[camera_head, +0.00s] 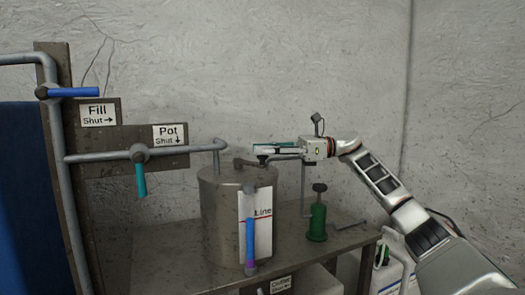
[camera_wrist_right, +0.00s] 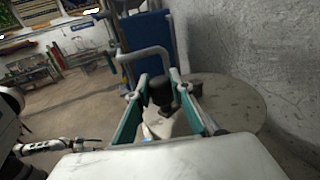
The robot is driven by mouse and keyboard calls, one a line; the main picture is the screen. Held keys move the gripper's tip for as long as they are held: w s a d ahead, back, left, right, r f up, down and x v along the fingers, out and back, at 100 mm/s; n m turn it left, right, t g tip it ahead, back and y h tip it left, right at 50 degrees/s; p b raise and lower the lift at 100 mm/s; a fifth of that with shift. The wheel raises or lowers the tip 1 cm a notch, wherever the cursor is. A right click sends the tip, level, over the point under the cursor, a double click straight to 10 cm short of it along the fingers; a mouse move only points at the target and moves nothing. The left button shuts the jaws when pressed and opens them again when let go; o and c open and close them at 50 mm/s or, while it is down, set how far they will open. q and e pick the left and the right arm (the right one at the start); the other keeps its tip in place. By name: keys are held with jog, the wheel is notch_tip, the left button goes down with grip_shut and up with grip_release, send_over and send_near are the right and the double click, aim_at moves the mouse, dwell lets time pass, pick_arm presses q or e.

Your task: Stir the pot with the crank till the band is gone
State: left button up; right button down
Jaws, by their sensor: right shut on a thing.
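The grey metal pot (camera_head: 218,215) stands on the bench. The crank (camera_head: 243,162) lies over its lid, with a dark upright knob (camera_wrist_right: 161,92) in the right wrist view. My right gripper (camera_head: 262,151) is shut on the crank knob, which sits between its two teal-sided fingers. An upright tube (camera_head: 249,240) on the pot's front is blue above, with a purple band (camera_head: 250,268) near the bottom. A white card marked "Line" (camera_head: 262,222) with a red line stands behind it. My left gripper (camera_wrist_right: 75,144) shows small in the right wrist view; its jaws are unclear.
The blue Fill handle (camera_head: 75,92) points right and the teal Pot handle (camera_head: 141,180) points down, both along their signs' shut arrows. A green bottle-like thing (camera_head: 317,223) stands right of the pot.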

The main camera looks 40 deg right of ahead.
jog(key=shift+w+d, duration=0.1)
jog(key=shift+d, duration=0.3)
jog(key=c, duration=2)
grip_release()
jog(key=shift+c, duration=0.2)
jog(key=shift+o, duration=1.4)
jog(key=shift+w+a, duration=0.15)
jog(key=shift+w, duration=0.1)
jog(key=shift+s, duration=0.15)
jog(key=v, duration=1.2)
